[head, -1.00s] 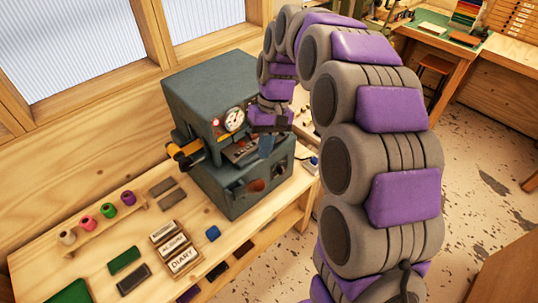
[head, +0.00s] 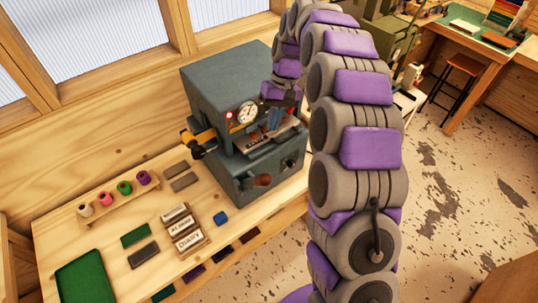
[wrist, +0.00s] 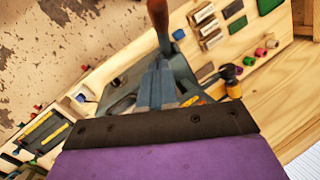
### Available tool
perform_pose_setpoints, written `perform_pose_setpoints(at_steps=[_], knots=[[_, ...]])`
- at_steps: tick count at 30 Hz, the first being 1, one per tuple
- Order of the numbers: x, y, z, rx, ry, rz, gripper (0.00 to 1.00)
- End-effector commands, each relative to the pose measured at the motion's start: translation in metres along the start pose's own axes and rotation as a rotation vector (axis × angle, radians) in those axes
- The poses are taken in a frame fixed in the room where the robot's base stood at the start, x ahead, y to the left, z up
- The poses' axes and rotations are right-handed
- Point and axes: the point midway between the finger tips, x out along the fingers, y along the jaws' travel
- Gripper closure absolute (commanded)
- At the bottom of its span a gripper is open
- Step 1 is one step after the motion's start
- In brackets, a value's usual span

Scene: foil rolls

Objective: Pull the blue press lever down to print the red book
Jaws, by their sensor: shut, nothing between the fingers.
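The dark grey press (head: 225,85) stands on the wooden bench in the head view, with a round gauge and a red light on its front. A brown handle (head: 258,181) sticks out low on its front. A brown handle (wrist: 158,20) also shows beyond my fingers in the wrist view. I cannot make out a clearly blue lever. My gripper (head: 271,122) is at the press's front opening, with its blue-grey fingers shut and empty. The fingers (wrist: 155,88) point away together in the wrist view. A small reddish patch lies in the opening; I cannot tell whether it is the red book.
An orange arm with a black knob (head: 196,151) projects from the press's left side. Lettered blocks (head: 189,240), a small blue block (head: 221,217), thread spools (head: 124,187) and a green tray (head: 86,278) lie on the bench. Speckled floor is free at right.

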Motion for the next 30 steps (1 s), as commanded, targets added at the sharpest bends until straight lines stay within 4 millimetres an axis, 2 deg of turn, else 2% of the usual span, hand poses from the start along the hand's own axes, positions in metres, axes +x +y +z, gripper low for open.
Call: perform_pose_setpoints(at_steps=[8,21,30], knots=[[0.025,0.000,0.002,0.000,-0.005,-0.001,1.00],[0.103,0.000,0.004,0.000,-0.006,-0.001,1.00],[0.121,0.000,0.024,0.000,-0.003,-0.001,1.00]])
